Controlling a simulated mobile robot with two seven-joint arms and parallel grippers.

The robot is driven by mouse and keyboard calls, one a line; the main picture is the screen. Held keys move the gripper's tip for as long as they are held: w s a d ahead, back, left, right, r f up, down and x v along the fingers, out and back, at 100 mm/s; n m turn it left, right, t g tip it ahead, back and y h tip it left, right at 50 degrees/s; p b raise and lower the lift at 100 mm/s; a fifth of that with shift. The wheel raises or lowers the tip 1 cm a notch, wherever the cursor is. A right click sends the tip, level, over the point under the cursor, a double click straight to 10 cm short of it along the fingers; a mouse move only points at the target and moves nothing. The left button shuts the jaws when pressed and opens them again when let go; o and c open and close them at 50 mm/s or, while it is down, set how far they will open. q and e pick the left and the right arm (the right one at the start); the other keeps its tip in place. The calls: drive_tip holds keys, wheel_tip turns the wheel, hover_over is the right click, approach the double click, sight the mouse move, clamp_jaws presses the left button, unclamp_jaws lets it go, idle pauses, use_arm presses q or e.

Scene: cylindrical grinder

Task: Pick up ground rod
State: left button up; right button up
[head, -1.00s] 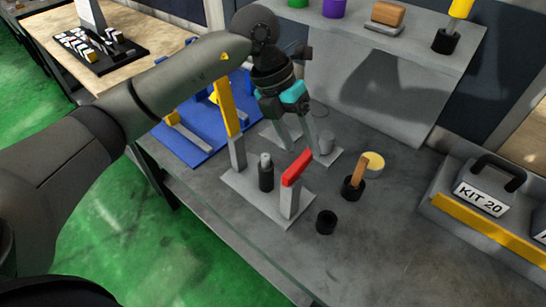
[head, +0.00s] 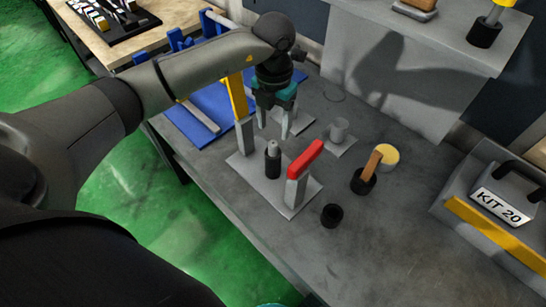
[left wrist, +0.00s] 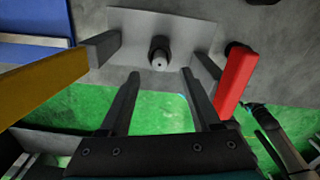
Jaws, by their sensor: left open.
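The ground rod seems to be the upright dark cylinder with a lighter grey top (head: 273,160), on a grey base plate (head: 247,174) between a yellow-topped post (head: 238,98) and a red-topped post (head: 302,168). My left gripper (head: 273,124) points down, open and empty, above and just behind the rod. In the left wrist view the rod (left wrist: 159,59) shows nearly end-on, between and beyond the spread fingertips (left wrist: 160,74), not touching them. A teal edge (head: 270,305) at the bottom of the head view may be my right gripper; its fingers do not show there.
Right of the plate are an empty black cup (head: 332,215), a black holder with a wooden handle (head: 370,165), a yellow-topped disc (head: 386,155) and a grey cylinder (head: 339,130). The front bench is clear.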

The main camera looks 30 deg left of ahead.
sight(273, 143)
use_arm(q)
wheel_tip(273, 143, down, 5)
drive_tip(key=shift+f, duration=0.15)
drive_tip(key=shift+s+a, duration=0.1)
clamp_jaws()
idle(0.5)
idle(0.9)
